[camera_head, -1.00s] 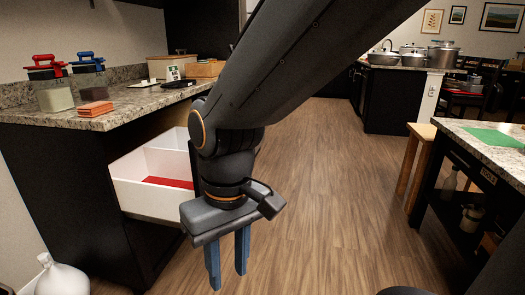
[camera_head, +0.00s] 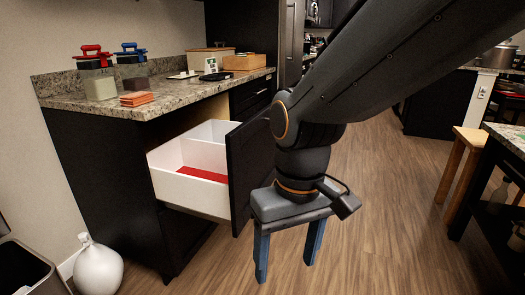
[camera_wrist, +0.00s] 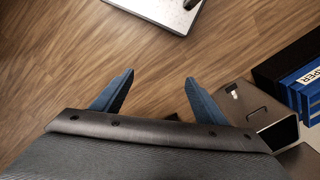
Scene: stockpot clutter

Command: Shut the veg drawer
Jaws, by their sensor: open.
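A drawer stands pulled out from the dark counter cabinet in the head view. It has a white box (camera_head: 185,192) with a red floor (camera_head: 203,174) and a dark front panel (camera_head: 249,165). No label on it is readable. My gripper (camera_head: 287,268) points down, to the right of the front panel in the picture. Its blue fingers are apart and empty, lower than the drawer box. Part of the front panel is hidden behind my arm. In the wrist view my gripper (camera_wrist: 159,80) shows open over bare wood floor, and the drawer is not visible there.
A white round jug (camera_head: 97,268) and a dark bin (camera_head: 28,270) stand on the floor at lower left. The granite counter (camera_head: 150,103) carries jars and boxes. A wooden stool (camera_head: 463,165) stands right. Wood floor between is clear. Blue items (camera_wrist: 300,90) show in the wrist view.

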